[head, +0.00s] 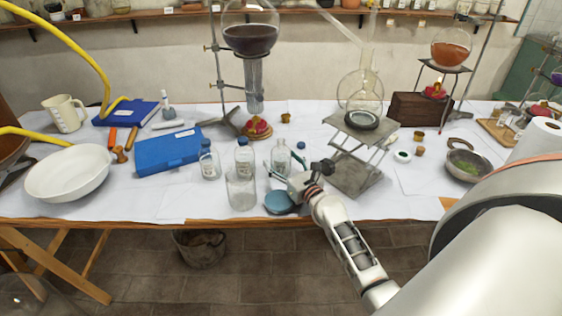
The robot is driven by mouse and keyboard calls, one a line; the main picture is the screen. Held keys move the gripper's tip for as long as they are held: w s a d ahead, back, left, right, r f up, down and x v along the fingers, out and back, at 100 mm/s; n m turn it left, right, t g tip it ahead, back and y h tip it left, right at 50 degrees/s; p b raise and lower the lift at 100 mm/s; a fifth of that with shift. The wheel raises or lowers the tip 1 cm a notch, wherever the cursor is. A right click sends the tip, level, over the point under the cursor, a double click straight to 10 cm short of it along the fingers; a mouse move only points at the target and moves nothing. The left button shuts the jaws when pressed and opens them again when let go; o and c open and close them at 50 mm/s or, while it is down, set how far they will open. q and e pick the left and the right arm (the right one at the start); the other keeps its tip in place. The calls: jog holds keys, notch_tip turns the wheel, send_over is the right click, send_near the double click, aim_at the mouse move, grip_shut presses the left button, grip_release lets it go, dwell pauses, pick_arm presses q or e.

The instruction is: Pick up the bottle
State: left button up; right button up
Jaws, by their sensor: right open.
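Several small clear glass bottles with labels and caps stand in a group at the middle of the table. One bottle (209,163) is at the left, one (244,157) is in the middle, and one (281,157) is at the right. I cannot tell which of them the task means. My right gripper (288,179) is open and empty, with its fingers at the lower front of the right bottle. The fingers partly cover that bottle's base, and I cannot tell whether they touch it. My left gripper is not in view.
An open glass jar (241,192) stands in front of the middle bottle, near the table's front edge. A blue round dish (279,203) lies below my gripper. A metal lab jack (352,178) with a flask stands close to the right. A blue case (168,152) lies left.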

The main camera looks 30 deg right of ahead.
jog(key=shift+w, duration=0.55)
jog(key=c, duration=1.6)
jog(key=shift+o, duration=0.2)
jog(key=shift+r, duration=0.15)
